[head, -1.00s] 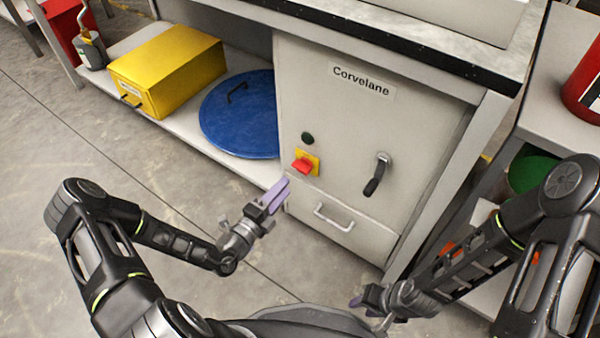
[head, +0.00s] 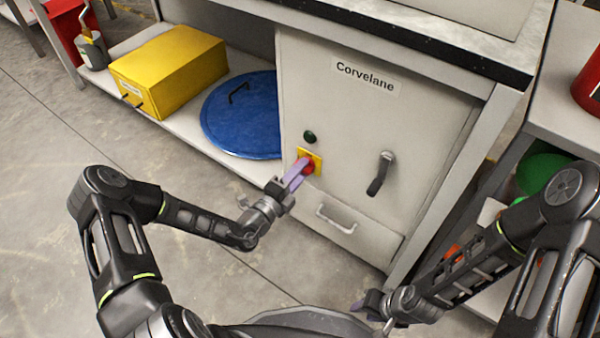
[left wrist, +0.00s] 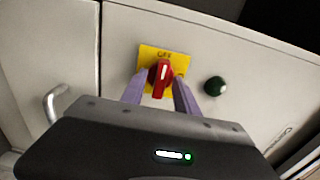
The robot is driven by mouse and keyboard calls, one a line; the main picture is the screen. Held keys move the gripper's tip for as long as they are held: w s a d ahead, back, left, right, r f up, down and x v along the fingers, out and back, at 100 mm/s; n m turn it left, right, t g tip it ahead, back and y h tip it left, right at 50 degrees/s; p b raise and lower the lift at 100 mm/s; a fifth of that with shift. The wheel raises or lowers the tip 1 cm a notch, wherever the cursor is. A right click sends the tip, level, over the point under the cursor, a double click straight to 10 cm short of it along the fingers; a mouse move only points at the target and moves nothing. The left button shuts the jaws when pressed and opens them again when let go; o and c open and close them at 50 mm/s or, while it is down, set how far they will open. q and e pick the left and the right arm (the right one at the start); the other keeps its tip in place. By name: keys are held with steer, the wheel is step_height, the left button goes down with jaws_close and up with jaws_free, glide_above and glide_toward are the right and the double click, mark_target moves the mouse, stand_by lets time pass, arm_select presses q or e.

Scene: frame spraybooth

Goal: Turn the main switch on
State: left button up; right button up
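The main switch is a red rotary knob (left wrist: 160,78) on a yellow plate (left wrist: 174,58) marked OFF at its top, on the front of the grey cabinet (head: 340,130). In the left wrist view the knob's white line stands near upright, toward the OFF mark. My left gripper (head: 301,172) has its purple fingers at the switch. In the left wrist view they are apart, one on each side of the knob; whether they touch it I cannot tell. In the head view they partly hide the knob (head: 309,168). My right gripper (head: 359,305) is low at the right, away from the cabinet.
A dark green round lamp or button (head: 309,136) sits just above the switch. A black lever handle (head: 380,174) is to the right, and a drawer handle (head: 336,219) is below. A blue lid (head: 240,125) and a yellow box (head: 170,70) are on the left shelf.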

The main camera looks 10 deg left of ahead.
arm_select(q)
steer(key=shift+c, duration=0.3)
jaws_close()
arm_select(e)
steer(key=shift+r, duration=0.2)
arm_select(q)
steer(key=shift+m+p, duration=6.65)
steer(key=shift+m, duration=2.25)
arm_select(e)
step_height(320, 180, up, 13)
steer(key=s+a, duration=0.1)
steer(key=s, duration=0.1)
steer(key=shift+a+g, duration=0.3)
steer(key=shift+a, duration=0.05)
steer(key=shift+s, duration=0.1)
